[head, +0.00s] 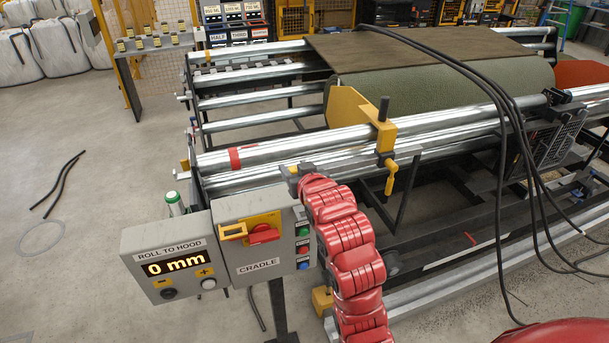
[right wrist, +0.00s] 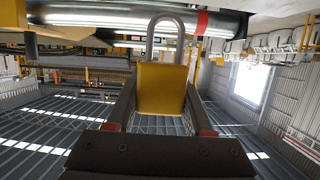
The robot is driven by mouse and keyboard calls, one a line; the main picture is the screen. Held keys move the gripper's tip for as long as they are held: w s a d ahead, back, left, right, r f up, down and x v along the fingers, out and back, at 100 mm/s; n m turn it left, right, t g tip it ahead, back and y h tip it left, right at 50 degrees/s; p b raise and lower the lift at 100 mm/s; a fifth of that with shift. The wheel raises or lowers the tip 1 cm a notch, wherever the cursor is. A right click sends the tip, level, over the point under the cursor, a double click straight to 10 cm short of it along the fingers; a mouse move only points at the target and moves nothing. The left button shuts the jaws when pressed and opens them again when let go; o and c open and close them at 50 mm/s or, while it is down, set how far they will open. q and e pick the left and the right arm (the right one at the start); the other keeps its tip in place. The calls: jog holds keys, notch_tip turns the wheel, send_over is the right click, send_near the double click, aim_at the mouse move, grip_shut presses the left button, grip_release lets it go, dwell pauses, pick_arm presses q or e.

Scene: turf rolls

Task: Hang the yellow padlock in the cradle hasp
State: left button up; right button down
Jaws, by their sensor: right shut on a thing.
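The yellow padlock (right wrist: 162,88) is in the right wrist view with its grey shackle (right wrist: 165,30) pointing to the top of the picture. My right gripper (right wrist: 160,95) is shut on the padlock's body, one finger at each side. In the head view my right arm rises to the right edge of the cradle box (head: 262,268); I cannot make out the fingers or padlock there. A yellow hasp (head: 232,231) sticks out beside a red rotary switch (head: 264,234) on that box. In the head view the padlock is apart from the hasp. My left gripper is out of view.
The roll-to-hood display (head: 175,267) reads 0 mm beside the cradle box. A green-capped bottle (head: 175,203) stands behind it. Steel rollers (head: 290,145) and a yellow clamp (head: 387,137) lie behind my arm. Black hoses (head: 530,170) hang at the right. Open floor lies left.

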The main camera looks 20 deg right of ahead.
jog(key=s+a+r+p, duration=0.1)
jog(key=a+p, duration=0.2)
jog(key=a, duration=1.4)
jog(key=shift+s+r, duration=0.2)
jog(key=shift+s, duration=0.1)
notch_tip(320, 180, down, 6)
jog(key=b, duration=0.5)
jog(key=shift+r+b, duration=0.1)
jog(key=shift+b, duration=0.4)
